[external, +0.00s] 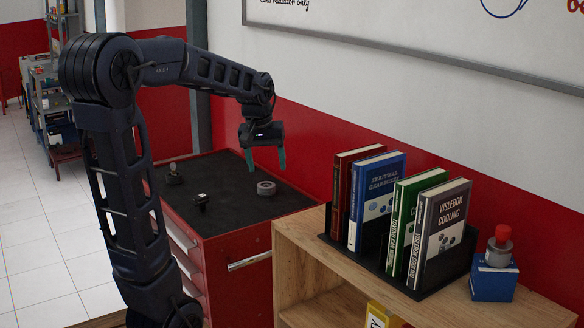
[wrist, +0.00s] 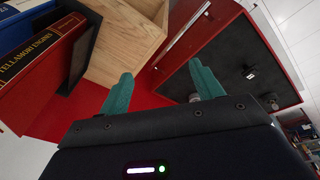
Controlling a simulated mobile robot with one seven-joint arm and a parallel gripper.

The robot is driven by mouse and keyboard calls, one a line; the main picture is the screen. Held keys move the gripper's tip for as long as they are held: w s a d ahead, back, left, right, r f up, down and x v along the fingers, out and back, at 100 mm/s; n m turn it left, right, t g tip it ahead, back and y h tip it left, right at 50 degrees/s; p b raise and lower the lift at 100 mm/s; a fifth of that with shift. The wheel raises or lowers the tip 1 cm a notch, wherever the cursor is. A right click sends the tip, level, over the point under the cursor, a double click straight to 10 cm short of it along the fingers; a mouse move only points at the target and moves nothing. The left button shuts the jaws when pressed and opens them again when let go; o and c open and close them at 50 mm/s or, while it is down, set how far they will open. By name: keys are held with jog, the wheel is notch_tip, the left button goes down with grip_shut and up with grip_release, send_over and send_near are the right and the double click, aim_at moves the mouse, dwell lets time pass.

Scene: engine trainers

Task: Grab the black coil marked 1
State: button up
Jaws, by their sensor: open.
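A small black part (external: 200,201) with a pale mark lies on the dark top of the red tool cabinet, near its front left. It looks like the black coil, but I cannot read a number on it. It also shows in the wrist view (wrist: 250,73), right of my fingers. My gripper (external: 265,160) is open and empty, its teal fingers pointing down above the back right of the cabinet top, apart from the black part. The fingers also show in the wrist view (wrist: 161,85).
A grey round part (external: 266,188) lies below my gripper, and a small part with a brownish top (external: 173,176) at the back left. The red cabinet (external: 240,225) adjoins a wooden shelf (external: 300,240) bearing upright books (external: 372,200). A red wall stands behind.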

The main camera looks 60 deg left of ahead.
jog(key=w+a+f+n+g, duration=0.1)
jog(key=a+f+n, duration=0.15)
jog(key=a, duration=0.65)
jog(key=w+a+f+n, duration=0.1)
jog(key=a+f+n, duration=0.15)
jog(key=a, duration=0.55)
jog(key=n+g, duration=0.1)
jog(key=n, duration=0.4)
send_over(201, 196)
notch_tip(201, 196, down, 8)
jog(key=shift+h, duration=0.4)
notch_tip(201, 196, down, 10)
jog(key=shift+f, duration=0.25)
jog(key=c, duration=0.9)
jog(key=shift+r, duration=0.15)
